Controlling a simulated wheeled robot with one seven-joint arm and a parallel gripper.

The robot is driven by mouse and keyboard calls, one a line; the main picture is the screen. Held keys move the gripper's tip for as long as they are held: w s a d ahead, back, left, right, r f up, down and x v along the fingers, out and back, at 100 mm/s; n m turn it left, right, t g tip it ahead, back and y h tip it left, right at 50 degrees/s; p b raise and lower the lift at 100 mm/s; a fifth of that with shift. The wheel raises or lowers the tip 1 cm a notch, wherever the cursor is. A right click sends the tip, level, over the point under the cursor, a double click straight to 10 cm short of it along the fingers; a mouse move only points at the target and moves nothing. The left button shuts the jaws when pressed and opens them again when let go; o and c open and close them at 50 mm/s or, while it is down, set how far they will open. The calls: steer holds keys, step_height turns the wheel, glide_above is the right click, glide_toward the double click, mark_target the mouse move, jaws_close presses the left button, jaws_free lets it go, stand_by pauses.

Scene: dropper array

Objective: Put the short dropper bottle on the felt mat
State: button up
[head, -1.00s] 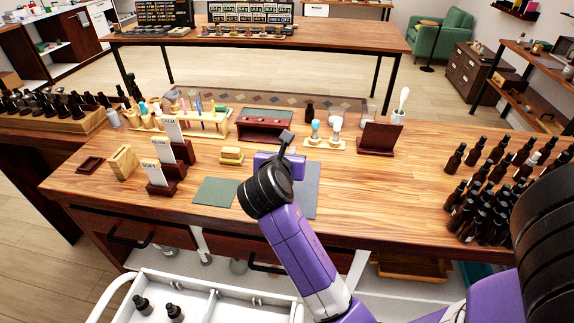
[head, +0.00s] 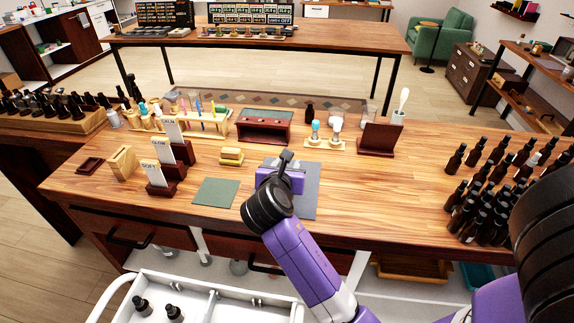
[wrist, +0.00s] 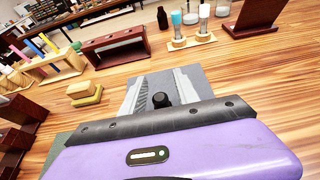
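My gripper (wrist: 160,92) reaches over a dark grey mat (head: 308,190), which also shows past the fingers in the wrist view (wrist: 196,76). The black bulb of a dropper bottle (wrist: 161,99) stands up between the two grey fingers, which look shut on it. The bottle's body is hidden behind the purple hand, so I cannot tell whether its base touches the mat. In the head view my arm hides the bottle and the fingers. A green mat (head: 215,192) lies to the left, bare. I cannot tell by texture which mat is felt.
Stacked yellow blocks (head: 231,156) stand left of the grey mat. Many dark bottles (head: 490,195) crowd the right end. Wood between them and the grey mat is clear.

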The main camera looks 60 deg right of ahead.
steer(key=shift+a+r, duration=0.15)
steer(key=shift+r, duration=0.05)
steer(key=v, duration=1.2)
steer(key=s+a+f+m+t+y, duration=0.3)
steer(key=a+f+t+y, duration=0.1)
steer(key=a+f, duration=0.2)
steer(key=s+a+f+m+t+y, duration=0.2)
steer(key=s+a+f+t+y, duration=0.15)
steer(key=a+f, duration=0.3)
steer(key=s+a+r+m+t+y, duration=0.3)
steer(key=s+a+r+m+y, duration=0.2)
steer(key=s+a+m, duration=0.5)
steer(key=s+r+m, duration=0.1)
steer(key=s+m, duration=0.2)
steer(key=m, duration=0.3)
steer(key=shift+s+a+r+m+b, duration=0.3)
steer(key=shift+s+a+r+b, duration=0.05)
steer(key=shift+a+r, duration=0.05)
